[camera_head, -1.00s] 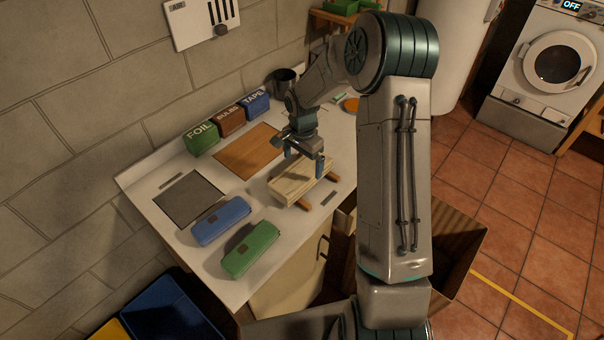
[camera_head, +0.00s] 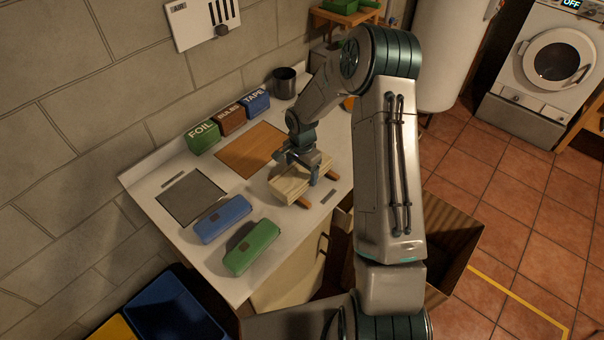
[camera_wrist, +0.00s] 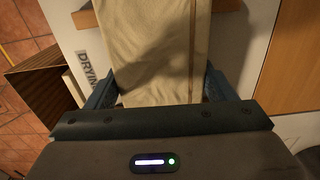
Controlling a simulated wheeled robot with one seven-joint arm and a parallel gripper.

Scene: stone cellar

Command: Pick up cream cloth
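The cream cloth (camera_head: 290,183) lies folded as a flat, long bundle across a wooden rack (camera_head: 304,202) on the counter. In the wrist view the cloth (camera_wrist: 150,45) runs up the picture between my fingers. My gripper (camera_head: 299,167) is open and low over the cloth, with one finger at each long side; it also shows in the wrist view (camera_wrist: 160,92). I cannot tell whether the fingers touch the cloth. The fingertips are partly hidden beside it.
A blue case (camera_head: 223,219) and a green case (camera_head: 251,249) lie at the counter's front left. Boxes marked foil (camera_head: 202,138), bulbs (camera_head: 229,118) and tape (camera_head: 256,103) stand along the wall, with a dark cup (camera_head: 285,83) beyond. An open brown box (camera_head: 452,250) stands right.

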